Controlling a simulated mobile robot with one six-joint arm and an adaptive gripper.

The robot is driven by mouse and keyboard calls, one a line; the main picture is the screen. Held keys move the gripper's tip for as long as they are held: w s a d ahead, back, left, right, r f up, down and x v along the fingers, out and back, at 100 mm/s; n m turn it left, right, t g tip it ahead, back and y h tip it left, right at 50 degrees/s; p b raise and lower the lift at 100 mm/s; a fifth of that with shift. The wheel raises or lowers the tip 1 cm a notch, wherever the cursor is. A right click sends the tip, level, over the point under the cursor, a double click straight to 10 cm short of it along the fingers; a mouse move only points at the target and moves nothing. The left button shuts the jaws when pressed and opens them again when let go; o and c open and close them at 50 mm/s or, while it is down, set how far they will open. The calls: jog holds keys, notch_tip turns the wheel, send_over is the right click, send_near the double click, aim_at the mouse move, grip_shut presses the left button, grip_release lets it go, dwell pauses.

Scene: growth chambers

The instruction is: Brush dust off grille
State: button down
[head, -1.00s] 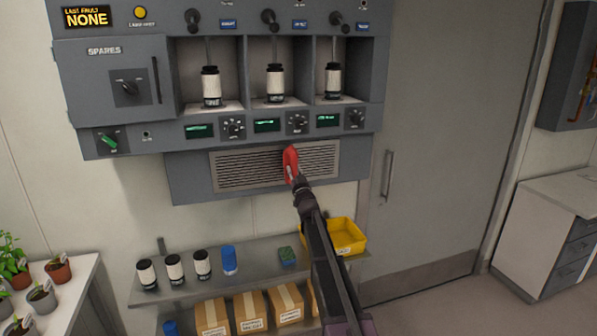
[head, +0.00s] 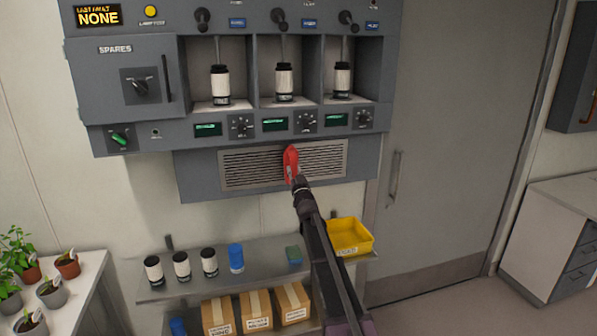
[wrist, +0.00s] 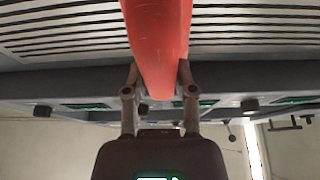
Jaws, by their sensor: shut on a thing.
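The grille (head: 240,167) is a slatted vent panel on the lower grey housing below the chambers. My gripper (head: 299,184) is shut on a red brush (head: 290,163) and holds it upright in front of the right half of the grille. In the wrist view the red handle (wrist: 158,45) lies between the two fingers of my gripper (wrist: 158,85), with the slats (wrist: 55,25) close behind it. The brush's bristles are hidden, so I cannot tell whether they touch the slats. Dust is too fine to make out.
Above are three bays with black-and-white canisters (head: 284,83), with dials and green displays below them. Potted plants (head: 67,265) stand at left; a door (head: 440,150) is at right.

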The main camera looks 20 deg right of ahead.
jog(key=shift+a, duration=0.55)
jog(key=shift+a, duration=0.1)
jog(key=shift+a, duration=1.65)
jog(key=shift+a, duration=1.7)
jog(key=shift+a, duration=0.1)
jog(key=shift+a, duration=1.6)
jog(key=shift+s, duration=0.1)
jog(key=shift+s, duration=2.9)
